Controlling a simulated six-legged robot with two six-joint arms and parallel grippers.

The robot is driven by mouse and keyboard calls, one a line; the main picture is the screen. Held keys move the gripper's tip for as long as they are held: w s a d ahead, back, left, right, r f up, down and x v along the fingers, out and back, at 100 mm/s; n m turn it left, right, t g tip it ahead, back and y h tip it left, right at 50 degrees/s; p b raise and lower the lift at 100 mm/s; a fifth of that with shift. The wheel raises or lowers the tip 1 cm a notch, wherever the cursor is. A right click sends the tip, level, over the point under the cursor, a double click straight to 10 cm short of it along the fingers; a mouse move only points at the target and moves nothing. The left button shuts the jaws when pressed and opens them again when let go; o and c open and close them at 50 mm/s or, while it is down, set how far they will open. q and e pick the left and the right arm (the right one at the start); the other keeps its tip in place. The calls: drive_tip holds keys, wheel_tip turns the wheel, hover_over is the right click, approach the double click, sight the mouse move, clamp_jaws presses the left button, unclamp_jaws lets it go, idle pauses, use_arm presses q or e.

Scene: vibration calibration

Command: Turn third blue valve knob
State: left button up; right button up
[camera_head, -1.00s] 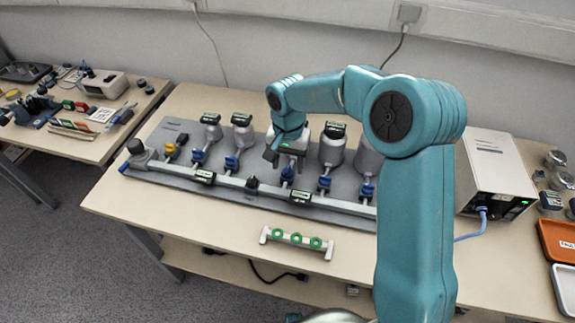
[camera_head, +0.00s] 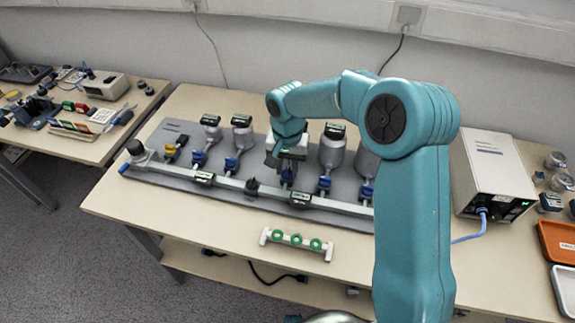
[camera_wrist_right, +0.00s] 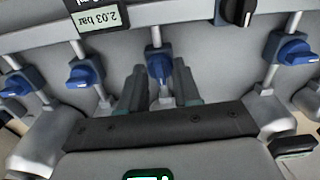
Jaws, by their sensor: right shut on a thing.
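A row of blue valve knobs runs along a grey panel (camera_head: 150,163). The third blue valve knob (camera_head: 287,175) is below the middle canister, and it also shows in the right wrist view (camera_wrist_right: 160,66). My right gripper (camera_head: 284,160) comes down over it, and in the wrist view its two dark fingers (camera_wrist_right: 160,85) stand on either side of the knob, shut on it. The neighbouring blue knobs (camera_head: 231,163) and (camera_head: 324,184) are free. In the head view the gripper partly hides the middle canister. My left gripper is out of view.
A white stand with green rings (camera_head: 297,241) is in front of the panel. A white box (camera_head: 493,172) stands on the right.

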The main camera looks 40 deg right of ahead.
sight(288, 170)
drive_tip(key=n+p, duration=0.1)
drive_tip(key=n, duration=0.3)
drive_tip(key=shift+r+n, duration=0.1)
drive_tip(key=shift+n, duration=0.3)
drive_tip(key=n, duration=0.4)
drive_tip(key=shift+w+p, duration=0.1)
drive_tip(key=shift+p, duration=0.3)
drive_tip(key=n+p, duration=0.1)
drive_tip(key=n, duration=0.4)
drive_tip(key=shift+n+p, duration=0.45)
drive_tip(key=shift+n, duration=1.35)
drive_tip(key=o, duration=1.1)
drive_tip(key=shift+c, duration=0.2)
wheel_tip(288, 170, up, 16)
drive_tip(key=p, duration=0.1)
drive_tip(key=shift+r, duration=0.15)
